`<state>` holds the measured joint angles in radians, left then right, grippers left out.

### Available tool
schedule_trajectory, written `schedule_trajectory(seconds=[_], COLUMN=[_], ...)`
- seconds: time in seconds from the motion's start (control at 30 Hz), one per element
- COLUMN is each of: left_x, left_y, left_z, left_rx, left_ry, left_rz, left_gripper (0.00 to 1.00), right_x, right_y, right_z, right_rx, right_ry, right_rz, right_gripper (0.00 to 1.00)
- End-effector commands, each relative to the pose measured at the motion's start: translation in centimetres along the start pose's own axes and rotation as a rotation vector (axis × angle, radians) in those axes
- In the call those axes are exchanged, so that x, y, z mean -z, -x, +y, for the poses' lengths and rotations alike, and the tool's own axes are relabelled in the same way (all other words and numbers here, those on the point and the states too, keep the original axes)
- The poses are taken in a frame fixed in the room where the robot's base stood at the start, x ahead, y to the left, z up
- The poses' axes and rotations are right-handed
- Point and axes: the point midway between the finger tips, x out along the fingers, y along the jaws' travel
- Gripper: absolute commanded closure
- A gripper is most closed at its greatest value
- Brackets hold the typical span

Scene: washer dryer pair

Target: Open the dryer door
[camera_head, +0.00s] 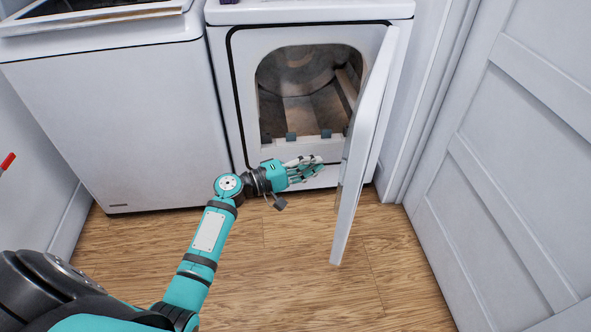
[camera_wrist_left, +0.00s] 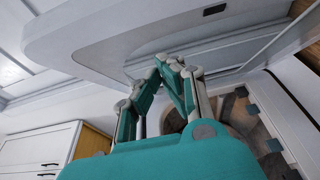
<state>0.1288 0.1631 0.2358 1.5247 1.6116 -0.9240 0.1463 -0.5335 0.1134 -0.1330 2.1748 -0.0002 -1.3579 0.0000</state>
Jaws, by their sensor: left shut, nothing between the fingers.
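The white dryer (camera_head: 310,185) stands at the back centre with its drum opening (camera_head: 300,85) exposed. Its door (camera_head: 365,130) stands wide open, hinged on the right and swung out toward me. My left gripper (camera_head: 320,166) is shut and empty, in front of the lower dryer front and beside the door's inner side. In the left wrist view the closed fingers (camera_wrist_left: 168,62) overlap the door's inner face (camera_wrist_left: 120,30); I cannot tell whether they touch it. The drum opening (camera_wrist_left: 242,112) shows there at the right. My right gripper is not in view.
A white washer (camera_head: 120,120) stands left of the dryer. A white panelled door (camera_head: 510,150) and its frame bound the right side. The wood floor (camera_head: 290,260) in front of the dryer is clear. White cabinets (camera_wrist_left: 40,150) show in the left wrist view.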

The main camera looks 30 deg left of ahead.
Motion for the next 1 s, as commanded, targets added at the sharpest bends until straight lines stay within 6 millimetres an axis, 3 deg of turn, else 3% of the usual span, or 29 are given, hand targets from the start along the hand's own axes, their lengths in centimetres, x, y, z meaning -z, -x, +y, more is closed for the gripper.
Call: schedule_trajectory(seconds=[0.1,0.3,0.83,1.0], left_x=[-0.4,-2.3,-3.0,-4.3], left_y=[-2.3,-3.9,-4.6,-5.8], left_z=[0.0,0.0,-0.1,0.0], left_rx=[-0.001,0.001,0.001,0.0], left_ry=[0.002,0.0,0.0,0.003], left_rz=[-0.002,0.0,0.001,0.017], left_gripper=[1.0,1.0,1.0,1.0], right_x=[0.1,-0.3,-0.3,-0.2], right_y=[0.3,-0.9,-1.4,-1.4], right_z=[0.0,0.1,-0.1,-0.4], right_rx=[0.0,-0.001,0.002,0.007], right_ry=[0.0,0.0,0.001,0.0], right_rz=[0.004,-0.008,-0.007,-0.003], right_gripper=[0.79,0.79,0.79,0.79])
